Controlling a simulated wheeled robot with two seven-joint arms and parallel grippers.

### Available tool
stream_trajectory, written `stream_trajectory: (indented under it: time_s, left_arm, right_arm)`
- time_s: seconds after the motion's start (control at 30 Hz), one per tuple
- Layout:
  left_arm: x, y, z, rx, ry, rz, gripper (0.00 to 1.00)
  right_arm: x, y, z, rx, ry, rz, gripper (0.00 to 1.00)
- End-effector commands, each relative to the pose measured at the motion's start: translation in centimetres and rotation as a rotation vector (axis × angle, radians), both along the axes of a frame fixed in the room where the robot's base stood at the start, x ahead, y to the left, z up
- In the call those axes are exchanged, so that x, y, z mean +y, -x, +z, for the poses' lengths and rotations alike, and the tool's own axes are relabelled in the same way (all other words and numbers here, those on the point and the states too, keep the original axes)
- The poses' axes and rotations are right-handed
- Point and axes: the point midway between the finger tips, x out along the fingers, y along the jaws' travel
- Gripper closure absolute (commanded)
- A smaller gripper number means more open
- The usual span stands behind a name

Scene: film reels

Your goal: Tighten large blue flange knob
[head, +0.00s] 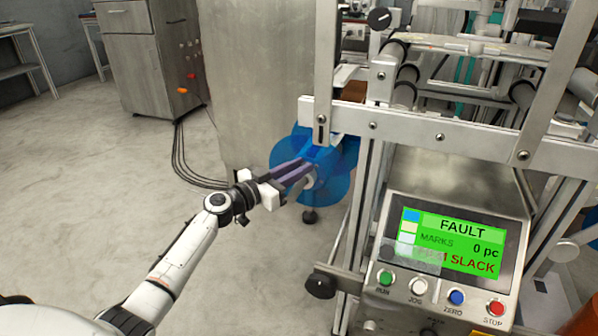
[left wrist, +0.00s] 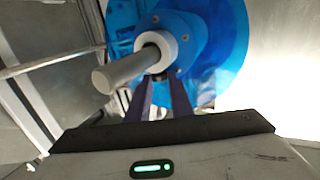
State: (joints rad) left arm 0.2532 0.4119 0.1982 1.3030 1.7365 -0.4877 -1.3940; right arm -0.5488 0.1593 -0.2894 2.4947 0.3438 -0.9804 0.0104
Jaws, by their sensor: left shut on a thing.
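The large blue flange (head: 336,190) is a translucent disc at the lower left of the machine frame. In the left wrist view, the flange (left wrist: 228,52) has a blue hub around a white collar and a grey shaft (left wrist: 128,68) pointing toward the camera. My left gripper (head: 303,168) reaches the flange from the left in the head view. In the left wrist view, its fingertips (left wrist: 161,80) are at the hub's lower edge, below the shaft, shut on a small blue part that I take for the flange knob. The fingers mostly hide it. My right gripper is not in view.
A control panel (head: 445,245) with a green screen reads FAULT, 0 pc and SLACK; buttons sit below it. The metal machine frame (head: 440,137) crosses above and right of the flange. A grey cabinet (head: 255,75) stands behind. Floor (head: 90,190) at left is clear except for cables.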

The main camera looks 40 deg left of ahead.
Motion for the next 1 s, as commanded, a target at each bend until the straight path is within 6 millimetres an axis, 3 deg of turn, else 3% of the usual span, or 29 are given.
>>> stream_trajectory:
  time_s: [0.57,0.6,0.7,1.0]
  left_arm:
    - [0.16,0.05,0.01,-0.005,0.003,-0.035,1.00]
    - [0.16,0.05,0.02,-0.005,0.003,-0.036,0.79]
    - [0.14,0.05,0.02,-0.005,0.003,-0.036,0.62]
    - [0.17,0.04,0.06,-0.005,0.002,-0.032,0.61]
  right_arm:
    - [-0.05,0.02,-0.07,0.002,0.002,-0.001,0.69]
    - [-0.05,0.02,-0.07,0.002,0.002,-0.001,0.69]
    - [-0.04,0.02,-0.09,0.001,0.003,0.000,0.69]
    - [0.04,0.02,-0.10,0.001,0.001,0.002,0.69]
